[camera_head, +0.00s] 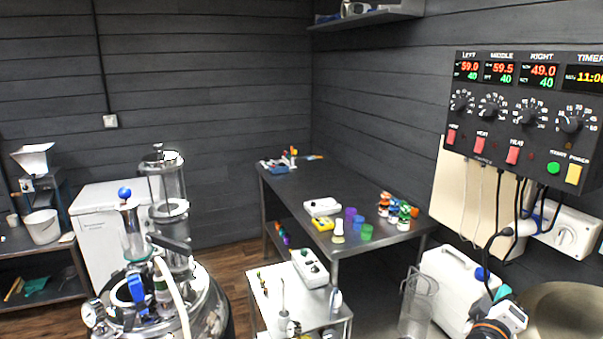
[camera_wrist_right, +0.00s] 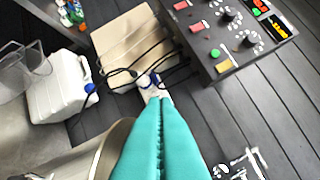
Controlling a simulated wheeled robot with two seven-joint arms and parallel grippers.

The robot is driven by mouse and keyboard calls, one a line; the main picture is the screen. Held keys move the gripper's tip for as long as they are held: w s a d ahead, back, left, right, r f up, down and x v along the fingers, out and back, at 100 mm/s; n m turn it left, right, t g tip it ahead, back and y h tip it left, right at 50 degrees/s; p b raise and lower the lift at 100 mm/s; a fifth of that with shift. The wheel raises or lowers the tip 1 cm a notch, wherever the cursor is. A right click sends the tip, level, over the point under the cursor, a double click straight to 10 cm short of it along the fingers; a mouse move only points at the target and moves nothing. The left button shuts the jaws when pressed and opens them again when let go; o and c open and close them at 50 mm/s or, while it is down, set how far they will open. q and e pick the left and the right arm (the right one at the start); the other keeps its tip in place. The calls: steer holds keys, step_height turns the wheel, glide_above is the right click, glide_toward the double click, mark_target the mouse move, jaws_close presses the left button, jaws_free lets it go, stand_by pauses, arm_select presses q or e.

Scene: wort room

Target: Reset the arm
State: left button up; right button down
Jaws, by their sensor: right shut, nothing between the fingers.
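My right gripper (camera_head: 503,293) shows at the bottom right of the head view, with its teal fingers near the white jug and the big metal vessel. In the right wrist view its two teal fingers (camera_wrist_right: 160,108) lie together along their length, shut with nothing between them. They point towards the wall area under the control panel. My left gripper is in neither view.
The control panel (camera_head: 528,115) hangs on the right wall with cables below it. A white jug (camera_head: 450,280) and a metal vessel (camera_head: 562,312) flank the right gripper. A steel table (camera_head: 310,185) with small jars stands mid-room. A distilling apparatus (camera_head: 165,285) stands at left.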

steer(key=s+a+f+m+g+y, duration=0.2)
steer(key=s+a+f+g+y, duration=0.15)
steer(key=s+f, duration=0.6)
steer(key=s+a+f+g+y, duration=0.5)
steer(key=s+a, duration=0.3)
steer(key=s, duration=0.3)
steer(key=s+a+f+g+y, duration=0.2)
steer(key=s+a+f+y, duration=0.3)
steer(key=s+a+f, duration=0.45)
step_height(320, 180, down, 27)
steer(key=s+d+g+b, duration=0.1)
steer(key=s+b, duration=0.2)
steer(key=s+d+f+g+b, duration=0.1)
steer(key=s+d+f+b, duration=0.2)
steer(key=s+f, duration=1.2)
step_height(320, 180, down, 4)
steer(key=shift+s+d+r+h, duration=0.15)
steer(key=shift+s+h, duration=0.25)
steer(key=shift+h, duration=0.05)
steer(key=shift+g, duration=0.25)
